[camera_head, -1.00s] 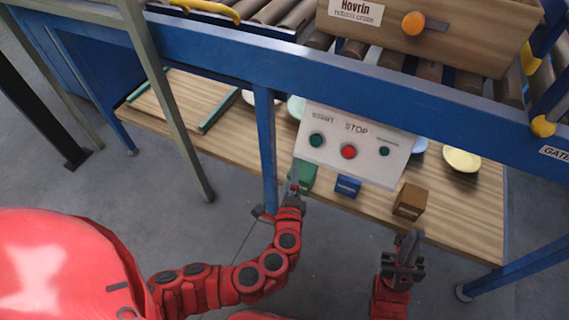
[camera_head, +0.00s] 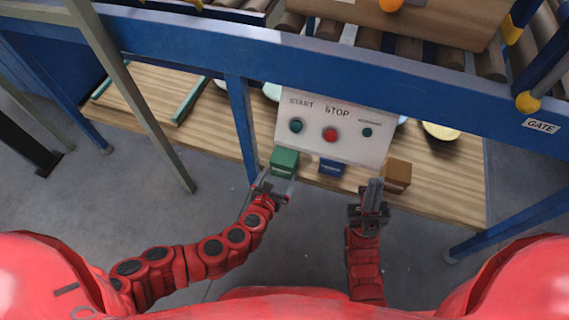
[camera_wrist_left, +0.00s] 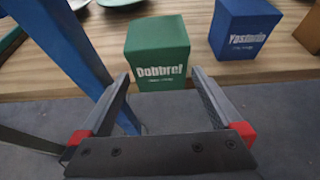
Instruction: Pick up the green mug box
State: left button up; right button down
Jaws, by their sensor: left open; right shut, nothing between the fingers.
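The green mug box (camera_head: 285,161) stands on the low wooden shelf near its front edge, below the control panel. In the left wrist view the green box (camera_wrist_left: 157,55) shows white lettering reading "Dobbrel". My left gripper (camera_head: 274,190) is open just in front of the box. In the left wrist view my left gripper's fingers (camera_wrist_left: 161,85) are spread, with the box ahead of their tips and nothing held. My right gripper (camera_head: 373,184) is shut and empty, in front of the shelf between the blue and brown boxes.
A blue box (camera_head: 331,167) and a brown box (camera_head: 397,175) stand right of the green box. A blue frame leg (camera_head: 242,125) is close on its left. The control panel (camera_head: 333,128) overhangs the boxes. Plates (camera_head: 441,132) lie further back on the shelf (camera_head: 445,190).

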pick_arm(q)
jog(key=shift+x, duration=0.95)
jog(key=b+x, duration=0.2)
jog(key=x, duration=0.2)
jog(key=shift+w+r, duration=0.15)
jog(key=shift+w, duration=0.15)
jog(key=shift+w+d, duration=0.25)
jog(key=shift+w, duration=0.1)
jog(key=c, duration=1.4)
